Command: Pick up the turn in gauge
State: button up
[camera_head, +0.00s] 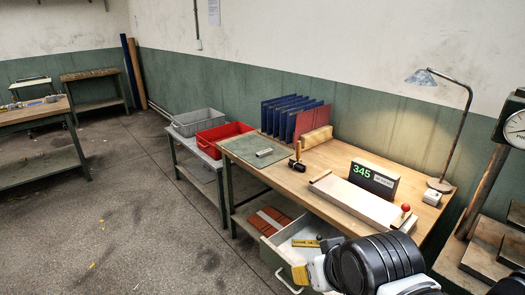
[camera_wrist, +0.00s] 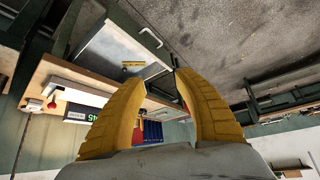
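A small flat yellow piece (camera_head: 305,243), which looks like the turn in gauge, lies in the open grey drawer (camera_head: 280,258) under the workbench. Dark marks on it are too small to read. It also shows in the wrist view (camera_wrist: 132,64), inside the drawer (camera_wrist: 98,52). My gripper (camera_wrist: 158,80) has thick yellow fingers spread apart, with nothing between them. In the head view a yellow finger of my gripper (camera_head: 300,274) shows by the drawer's front, apart from the yellow piece. My arm hides the drawer's right part.
The workbench (camera_head: 328,160) holds a green mat (camera_head: 252,148) with a small metal piece, blue and red boards in a rack, a display reading 345 (camera_head: 374,179), a long board with a red knob, and a lamp (camera_head: 438,184). Red (camera_head: 222,137) and grey bins stand left.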

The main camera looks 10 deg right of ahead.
aim_at(268, 151)
jog(key=i+j+z, duration=0.35)
jog(key=j, duration=0.4)
jog(key=i+j+z, duration=0.15)
jog(key=j, duration=0.25)
jog(key=i+j+z, duration=0.2)
jog(key=j, duration=0.25)
jog(key=i+j+z, duration=0.15)
jog(key=j, duration=0.3)
jog(key=i+j+z, duration=0.15)
jog(key=j, duration=0.3)
jog(key=j+z, duration=0.2)
jog(key=j, duration=0.3)
jog(key=i+j, duration=0.15)
jog(key=j, duration=0.2)
jog(key=i+j+z, duration=0.15)
jog(key=j, duration=0.15)
jog(key=i+j, duration=0.15)
jog(key=j, duration=0.2)
jog(key=i+j+z, duration=0.1)
jog(key=j, duration=0.25)
jog(key=i+j+z, duration=0.1)
jog(key=j, duration=0.25)
jog(key=i, duration=0.05)
